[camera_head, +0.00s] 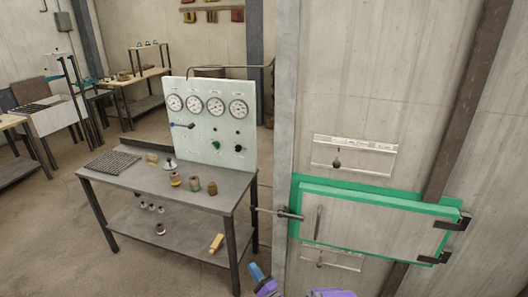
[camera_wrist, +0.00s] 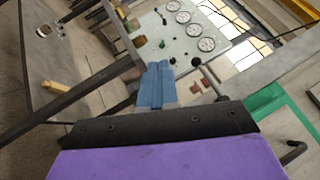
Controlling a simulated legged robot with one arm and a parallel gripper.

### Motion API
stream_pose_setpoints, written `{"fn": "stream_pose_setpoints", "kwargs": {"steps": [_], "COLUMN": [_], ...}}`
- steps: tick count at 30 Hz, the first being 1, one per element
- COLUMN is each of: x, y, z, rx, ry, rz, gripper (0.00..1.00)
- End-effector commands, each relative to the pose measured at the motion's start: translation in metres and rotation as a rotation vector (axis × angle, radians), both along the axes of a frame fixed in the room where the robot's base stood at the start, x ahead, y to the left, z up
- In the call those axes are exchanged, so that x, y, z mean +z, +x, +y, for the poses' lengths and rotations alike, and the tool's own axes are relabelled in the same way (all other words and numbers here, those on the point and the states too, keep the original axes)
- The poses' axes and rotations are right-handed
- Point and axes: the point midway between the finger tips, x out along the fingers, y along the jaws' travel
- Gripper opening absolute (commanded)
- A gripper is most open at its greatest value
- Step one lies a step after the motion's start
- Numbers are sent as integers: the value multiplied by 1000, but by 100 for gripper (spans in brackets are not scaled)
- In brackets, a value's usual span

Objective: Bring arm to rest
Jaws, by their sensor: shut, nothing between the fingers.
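My gripper (camera_wrist: 157,85) shows in the wrist view with its blue fingers pressed together and nothing between them. In the head view its blue fingertip (camera_head: 257,272) and a purple part of my arm show at the bottom edge, low in front of the grey post. The gripper is in free space, apart from the workbench and the green-framed hatch as far as I can see. No ladle can be made out for sure in either view.
A metal workbench (camera_head: 225,192) with a gauge panel (camera_head: 213,122), small jars and a grate stands left of centre. A green-framed hatch (camera_head: 375,212) with a handle rod sticking out is on the right wall. Open floor (camera_head: 60,255) lies at lower left.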

Motion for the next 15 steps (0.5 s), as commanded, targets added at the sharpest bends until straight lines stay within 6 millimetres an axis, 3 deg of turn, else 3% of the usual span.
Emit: {"fn": "stream_pose_setpoints", "kwargs": {"steps": [15], "x": [15], "y": [42], "z": [-23], "rx": [-62], "ry": [-284], "rz": [33], "gripper": [0]}}
